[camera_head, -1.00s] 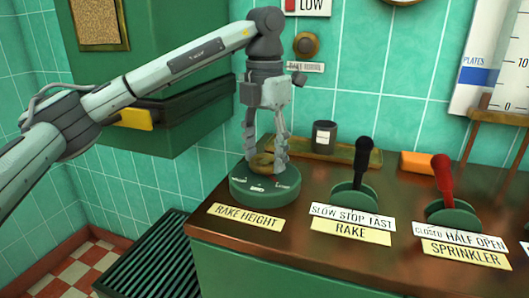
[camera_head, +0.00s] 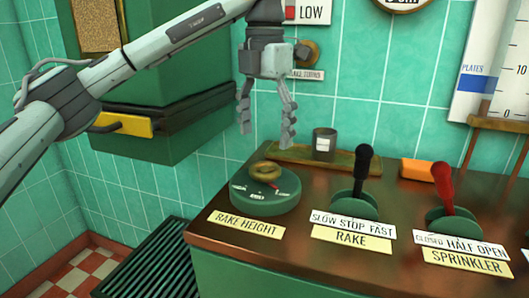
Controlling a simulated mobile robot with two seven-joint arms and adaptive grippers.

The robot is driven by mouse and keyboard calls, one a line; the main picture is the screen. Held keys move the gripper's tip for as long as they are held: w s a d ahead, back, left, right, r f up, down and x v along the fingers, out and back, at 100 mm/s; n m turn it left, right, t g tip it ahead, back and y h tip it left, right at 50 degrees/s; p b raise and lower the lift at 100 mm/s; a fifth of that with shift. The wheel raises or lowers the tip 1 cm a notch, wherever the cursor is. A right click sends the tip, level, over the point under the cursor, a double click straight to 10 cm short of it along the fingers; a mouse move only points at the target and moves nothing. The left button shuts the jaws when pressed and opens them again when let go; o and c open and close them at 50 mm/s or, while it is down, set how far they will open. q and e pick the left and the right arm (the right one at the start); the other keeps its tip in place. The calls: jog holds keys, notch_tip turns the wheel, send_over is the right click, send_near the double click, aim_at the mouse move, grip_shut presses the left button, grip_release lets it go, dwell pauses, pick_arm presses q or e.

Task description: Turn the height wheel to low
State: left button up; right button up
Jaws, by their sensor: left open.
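The height wheel (camera_head: 264,171) is a small brass ring on top of a round green base (camera_head: 266,198) at the left of the brown counter. A red pointer shows at its lower right side, and the marks on the base are too small to read. A yellow RAKE HEIGHT label (camera_head: 246,224) lies in front of it. My left gripper (camera_head: 266,138) is open and empty above the wheel, fingers pointing down and apart from it. My right gripper is not in view.
Right of the wheel stand the black-handled RAKE lever (camera_head: 363,172) and the red-handled SPRINKLER lever (camera_head: 442,185). Behind are a dark cup (camera_head: 323,144) on a tray and an orange block (camera_head: 416,170). A green cabinet (camera_head: 165,145) hangs at left.

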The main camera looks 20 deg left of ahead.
pick_arm(q)
notch_tip(320, 180, up, 6)
jog(key=shift+f, duration=0.15)
dwell(0.5)
